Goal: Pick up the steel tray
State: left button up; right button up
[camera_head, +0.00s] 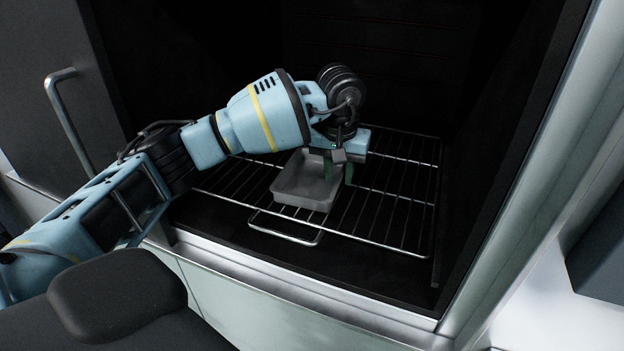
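The steel tray (300,190) is a small, shallow grey tray. It rests on the wire rack inside the dark oven-like chamber, near the middle of the view. My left gripper (339,172) is over the tray's right end, pointing down. Its two greenish fingers stand apart, one over the tray's inside and one by its right wall. A gap shows between the fingers, so it looks open; whether either touches the tray I cannot tell. The gripper hides the tray's far right corner. My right gripper is not in view.
The wire rack (395,215) has a handle loop (285,238) at its front and bare room to the right of the tray. The chamber's metal front sill (300,290) and right frame (530,170) border the opening. A door with a handle (68,115) stands at the left.

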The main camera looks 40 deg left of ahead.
pick_arm(q)
jog(key=shift+f, duration=0.55)
grip_shut()
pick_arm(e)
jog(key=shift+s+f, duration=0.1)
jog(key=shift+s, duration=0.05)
pick_arm(q)
jog(key=shift+w, duration=0.1)
jog(key=shift+r, duration=0.15)
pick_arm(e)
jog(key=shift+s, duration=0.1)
pick_arm(q)
jog(key=shift+r, duration=0.6)
notch_tip(320, 180, up, 2)
jog(key=shift+r+b, duration=0.1)
jog(key=shift+b, duration=0.25)
jog(key=s+d, duration=0.3)
jog(key=s, duration=0.4)
jog(key=s+d+r, duration=0.1)
jog(key=s+d, duration=0.2)
jog(key=s, duration=0.4)
jog(key=shift+s+d+r+b, duration=0.15)
jog(key=shift+s+d+b, duration=0.15)
jog(key=shift+s, duration=0.1)
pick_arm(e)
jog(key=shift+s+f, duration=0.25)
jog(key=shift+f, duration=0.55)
